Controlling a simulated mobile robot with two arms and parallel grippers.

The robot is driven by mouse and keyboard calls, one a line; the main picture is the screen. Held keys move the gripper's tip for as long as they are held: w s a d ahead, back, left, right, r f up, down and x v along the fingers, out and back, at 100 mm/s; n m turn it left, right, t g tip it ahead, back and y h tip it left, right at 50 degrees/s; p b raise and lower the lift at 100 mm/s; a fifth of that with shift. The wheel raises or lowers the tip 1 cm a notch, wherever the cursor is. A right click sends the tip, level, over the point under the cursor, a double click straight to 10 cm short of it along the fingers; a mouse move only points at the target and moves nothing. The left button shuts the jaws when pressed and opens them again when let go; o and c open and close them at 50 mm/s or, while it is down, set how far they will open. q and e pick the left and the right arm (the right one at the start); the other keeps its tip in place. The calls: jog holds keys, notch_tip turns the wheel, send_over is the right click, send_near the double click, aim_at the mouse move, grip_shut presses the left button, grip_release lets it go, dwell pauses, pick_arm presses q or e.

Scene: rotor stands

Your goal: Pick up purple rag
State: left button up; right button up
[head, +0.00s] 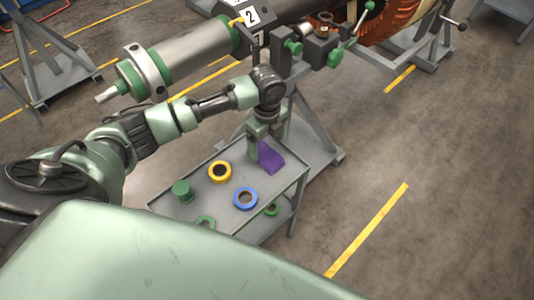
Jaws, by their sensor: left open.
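The purple rag (270,158) lies on the grey cart top (225,207), near the cart's far edge. My left gripper (254,155) points down at the rag's left side, with its fingers close to the rag. The gripper is open. I cannot tell from this view whether a finger touches the rag or is just beside it. The wrist and fingers hide part of the rag's left edge. My right gripper is not in view.
On the cart are a yellow ring (220,171), a blue ring (245,198), a green cylinder (182,191) and green rings (206,222). A rotor stand (300,130) with a shaft (190,58) stands right behind the cart.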

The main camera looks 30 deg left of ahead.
aim_at(266, 154)
pick_arm(q)
jog(key=f, duration=0.4)
jog(key=shift+a+p, duration=0.2)
jog(key=shift+p, duration=0.1)
jog(key=shift+f, duration=0.25)
jog(key=c, duration=1.4)
jog(key=shift+c, duration=0.2)
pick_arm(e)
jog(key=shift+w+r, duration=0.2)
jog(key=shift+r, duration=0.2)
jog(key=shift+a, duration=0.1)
pick_arm(q)
jog(key=shift+r, duration=0.55)
notch_tip(266, 154, up, 19)
jog(key=b, duration=0.1)
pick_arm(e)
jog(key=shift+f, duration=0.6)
